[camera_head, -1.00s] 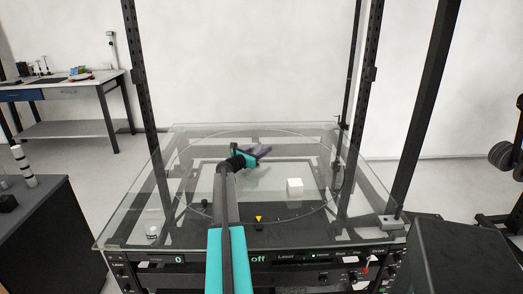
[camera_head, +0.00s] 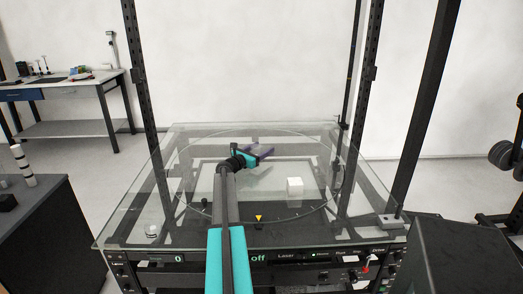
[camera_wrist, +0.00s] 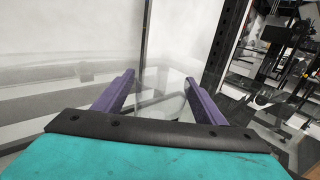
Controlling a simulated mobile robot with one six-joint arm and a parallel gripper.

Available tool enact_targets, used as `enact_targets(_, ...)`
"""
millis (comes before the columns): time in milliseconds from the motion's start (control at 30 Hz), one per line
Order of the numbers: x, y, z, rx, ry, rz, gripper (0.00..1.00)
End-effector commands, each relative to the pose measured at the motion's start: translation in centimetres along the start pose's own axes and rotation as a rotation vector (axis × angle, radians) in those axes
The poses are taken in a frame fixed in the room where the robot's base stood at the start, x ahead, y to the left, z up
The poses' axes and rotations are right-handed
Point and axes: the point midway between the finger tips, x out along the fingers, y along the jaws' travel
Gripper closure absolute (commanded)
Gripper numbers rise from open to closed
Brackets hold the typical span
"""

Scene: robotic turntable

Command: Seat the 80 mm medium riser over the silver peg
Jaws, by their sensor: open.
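My gripper (camera_head: 264,154) is above the far middle part of the glass turntable (camera_head: 190,205), with its purple fingers pointing right. A white block (camera_head: 295,186) sits on the turntable to the right of my arm, apart from the gripper. I cannot tell whether it is the medium riser. A small round pale item (camera_head: 152,231) is at the near left of the glass. I cannot make out the silver peg for sure in either view.
Dark frame posts (camera_head: 144,110) stand around the glass top. A dark cabinet (camera_head: 45,225) at left carries a black-and-white banded cylinder (camera_head: 23,166) and a black block (camera_head: 8,201). A control panel (camera_head: 330,255) runs along the front. Most of the glass is clear.

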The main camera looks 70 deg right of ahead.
Motion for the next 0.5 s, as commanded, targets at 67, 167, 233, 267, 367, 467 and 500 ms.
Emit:
enact_targets(67, 0.0, 0.0, 0.5, 0.0, 0.0, 0.0, 0.36)
enact_targets(167, 0.0, 0.0, 1.1, 0.0, 0.0, 0.0, 0.36)
enact_targets(233, 0.0, 0.0, 1.6, 0.0, 0.0, 0.0, 0.36)
enact_targets(267, 0.0, 0.0, 1.8, 0.0, 0.0, 0.0, 0.36)
enact_targets(367, 0.0, 0.0, 2.5, 0.0, 0.0, 0.0, 0.36)
enact_targets(467, 0.0, 0.0, 3.3, 0.0, 0.0, 0.0, 0.36)
enact_targets(500, 0.0, 0.0, 3.5, 0.0, 0.0, 0.0, 0.36)
